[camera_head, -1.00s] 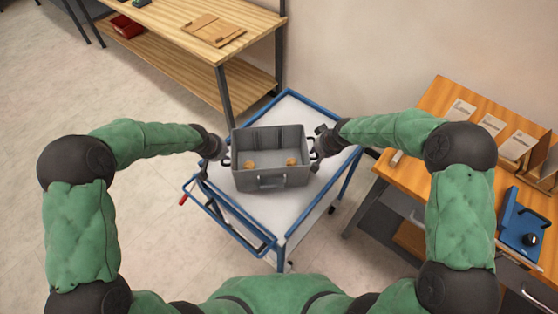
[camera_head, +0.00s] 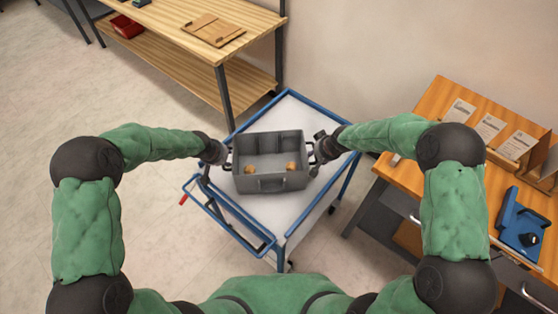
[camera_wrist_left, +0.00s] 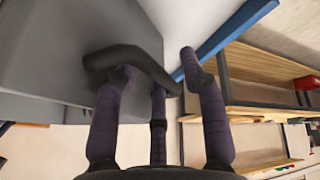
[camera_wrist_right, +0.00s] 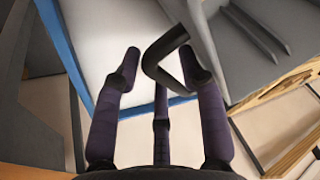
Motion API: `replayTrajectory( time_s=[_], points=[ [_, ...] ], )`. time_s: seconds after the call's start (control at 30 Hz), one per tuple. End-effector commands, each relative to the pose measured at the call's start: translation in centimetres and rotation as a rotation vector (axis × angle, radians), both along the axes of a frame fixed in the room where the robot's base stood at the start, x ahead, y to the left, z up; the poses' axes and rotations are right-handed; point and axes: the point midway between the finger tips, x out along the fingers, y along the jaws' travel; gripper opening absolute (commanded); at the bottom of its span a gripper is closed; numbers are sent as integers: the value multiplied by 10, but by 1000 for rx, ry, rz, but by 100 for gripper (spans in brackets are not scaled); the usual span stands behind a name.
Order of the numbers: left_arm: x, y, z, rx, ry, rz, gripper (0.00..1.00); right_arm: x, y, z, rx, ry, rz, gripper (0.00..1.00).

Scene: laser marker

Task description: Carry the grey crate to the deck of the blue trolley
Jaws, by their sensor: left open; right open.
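The grey crate (camera_head: 270,182) sits on the white deck of the blue trolley (camera_head: 234,206), with two round orange-brown items (camera_head: 290,166) inside. It has a dark handle at each end. My left gripper (camera_head: 220,153) is open at the crate's left handle; in the left wrist view the handle (camera_wrist_left: 130,58) lies between the spread fingers (camera_wrist_left: 160,80). My right gripper (camera_head: 318,150) is open at the right handle; in the right wrist view the handle (camera_wrist_right: 165,50) passes between the open fingers (camera_wrist_right: 160,70). Whether the fingers touch the handles I cannot tell.
A wooden shelf bench (camera_head: 190,40) stands behind the trolley at upper left, with a flat wooden board (camera_head: 212,30) on it. An orange workbench (camera_head: 440,120) with paper cards and a blue device (camera_head: 522,222) stands at right. Floor at left is clear.

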Motion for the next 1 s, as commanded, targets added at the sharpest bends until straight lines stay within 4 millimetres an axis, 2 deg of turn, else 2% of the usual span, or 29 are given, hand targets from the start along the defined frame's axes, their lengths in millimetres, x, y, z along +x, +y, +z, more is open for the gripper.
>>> replayTrajectory(
  time_s=[0.33, 0.73, 1.0],
  points=[
    [-2, 1, 7, 0, -1, -1, 41, 0, 1, 0, 1, 0, 0, 41],
    [-23, 10, 56, 0, -2, 0, 41, 0, 1, 0, 1, 0, 0, 41],
    [-31, 12, 71, 0, 1, 0, 41, -1, 0, 1, 0, 0, 0, 41]
  ],
)
